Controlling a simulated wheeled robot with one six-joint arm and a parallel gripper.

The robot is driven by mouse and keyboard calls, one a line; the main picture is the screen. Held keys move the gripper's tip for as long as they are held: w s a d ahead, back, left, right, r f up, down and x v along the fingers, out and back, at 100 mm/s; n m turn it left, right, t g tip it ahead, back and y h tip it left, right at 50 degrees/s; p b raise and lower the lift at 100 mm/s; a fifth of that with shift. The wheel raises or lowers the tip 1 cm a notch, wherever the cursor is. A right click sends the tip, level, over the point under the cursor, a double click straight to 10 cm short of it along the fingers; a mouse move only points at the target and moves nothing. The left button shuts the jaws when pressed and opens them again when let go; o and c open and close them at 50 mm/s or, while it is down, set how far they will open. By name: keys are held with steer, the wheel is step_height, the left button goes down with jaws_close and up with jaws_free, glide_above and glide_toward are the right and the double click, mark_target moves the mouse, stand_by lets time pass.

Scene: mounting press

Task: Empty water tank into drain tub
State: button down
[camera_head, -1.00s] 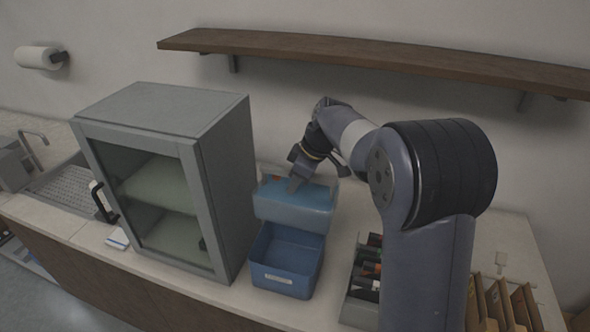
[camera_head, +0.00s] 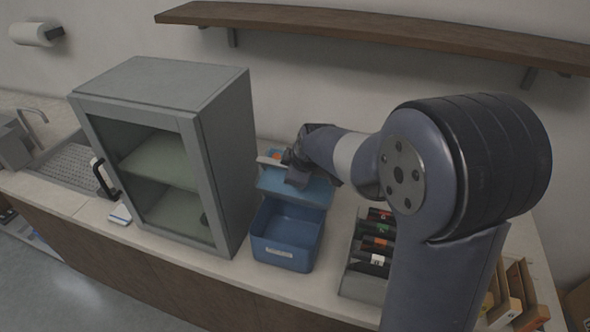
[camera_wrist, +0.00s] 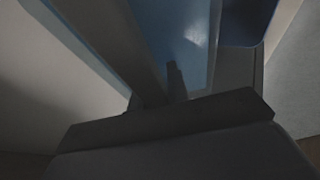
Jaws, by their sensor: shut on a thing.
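The water tank (camera_head: 314,190) is a translucent light-blue container right behind the drain tub, near the wall. Part of it is hidden by my arm. The drain tub (camera_head: 287,252) is a solid blue open box with a pale label, in front of the tank. Its visible inside looks empty. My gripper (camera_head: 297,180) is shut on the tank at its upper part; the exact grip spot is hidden. In the wrist view the dark fingers (camera_wrist: 165,85) lie against the light-blue tank (camera_wrist: 178,30). I cannot tell the tank's tilt or water level.
A grey glass-front cabinet (camera_head: 180,150) stands close left of the tub. A wooden shelf (camera_head: 370,40) is above on the wall. Brown boxes (camera_head: 515,290) are at lower right.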

steer(key=t+b, duration=0.1)
steer(key=b, duration=0.1)
steer(key=s+f+t+b, duration=0.1)
steer(key=b, duration=0.1)
steer(key=shift+s+a+n+t+h+b, duration=0.1)
steer(key=shift+a+n+t+h+b, duration=0.2)
steer(key=shift+t+h+b, duration=0.1)
steer(key=shift+b, duration=0.5)
steer(key=b, duration=0.3)
steer(key=t+b, duration=0.1)
steer(key=b, duration=0.2)
steer(key=shift+s+a, duration=0.1)
steer(key=shift+s, duration=0.15)
steer(key=b, duration=0.2)
steer(key=t+b, duration=0.1)
steer(key=b, duration=0.1)
steer(key=shift+s+a+f+n, duration=0.1)
steer(key=shift+s+f+n, duration=0.1)
steer(key=shift+f+n, duration=0.1)
